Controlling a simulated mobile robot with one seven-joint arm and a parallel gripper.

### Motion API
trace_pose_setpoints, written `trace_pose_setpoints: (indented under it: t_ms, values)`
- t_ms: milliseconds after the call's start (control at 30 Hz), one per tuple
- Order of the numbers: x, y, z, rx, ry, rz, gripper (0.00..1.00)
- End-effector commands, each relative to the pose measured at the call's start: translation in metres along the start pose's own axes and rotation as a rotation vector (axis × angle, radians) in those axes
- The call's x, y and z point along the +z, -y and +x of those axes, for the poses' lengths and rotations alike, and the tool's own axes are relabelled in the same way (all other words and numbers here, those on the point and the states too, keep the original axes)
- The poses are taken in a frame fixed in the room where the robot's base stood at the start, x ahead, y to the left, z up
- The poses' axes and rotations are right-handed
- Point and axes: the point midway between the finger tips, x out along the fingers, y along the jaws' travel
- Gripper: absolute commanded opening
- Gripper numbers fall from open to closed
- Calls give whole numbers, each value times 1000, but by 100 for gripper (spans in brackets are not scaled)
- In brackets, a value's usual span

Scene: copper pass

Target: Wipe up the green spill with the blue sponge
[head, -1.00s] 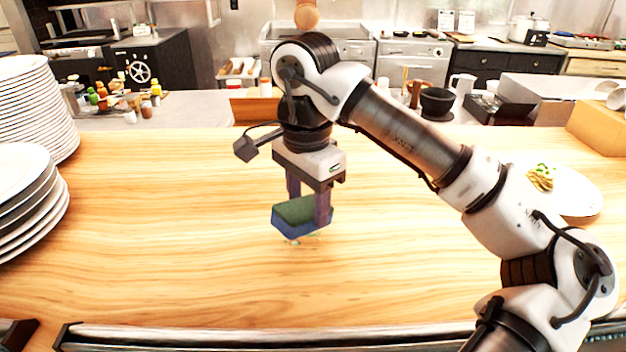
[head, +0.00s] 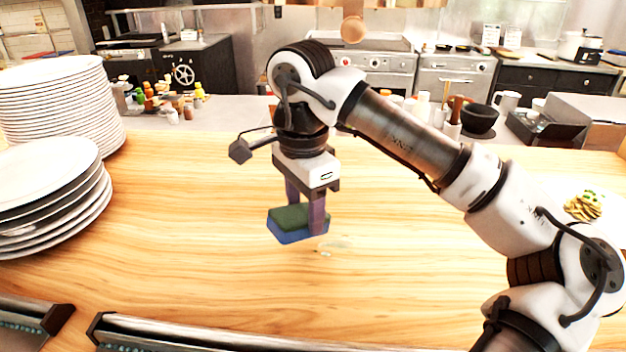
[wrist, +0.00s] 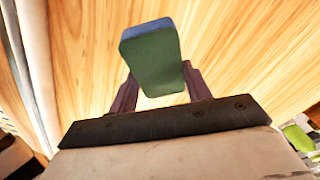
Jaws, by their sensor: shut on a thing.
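The blue sponge (head: 288,237) has a green top layer and sits between the fingers of my gripper (head: 305,214). My gripper is shut on it. In the wrist view the sponge (wrist: 152,62) shows its green face, with a blue edge, between the two purple fingers. A faint, pale wet patch with small greenish bits, the spill (head: 338,243), lies on the wooden counter just right of the sponge. I cannot tell whether the sponge touches the counter. The spill is not visible in the wrist view.
The wooden counter (head: 200,270) is clear around the sponge. Two stacks of white plates (head: 60,110) (head: 45,215) stand at the left. A plate with food (head: 583,205) is at the right, partly behind my arm. Metal rails (head: 200,335) run along the front edge.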

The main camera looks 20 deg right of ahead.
Motion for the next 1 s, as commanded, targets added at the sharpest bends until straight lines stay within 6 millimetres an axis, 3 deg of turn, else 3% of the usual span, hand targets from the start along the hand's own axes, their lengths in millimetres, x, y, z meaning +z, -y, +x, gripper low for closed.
trace_pose_setpoints:
  t_ms: [33, 133, 333, 800, 1000]
  values:
    - [1, 0, 51, 0, 1, -2, 20]
    - [0, 0, 51, 0, 1, -2, 20]
    - [0, 0, 40, -1, 1, -1, 20]
    - [0, 0, -6, 0, 2, -2, 20]
    - [0, 0, -9, 0, 2, -2, 20]
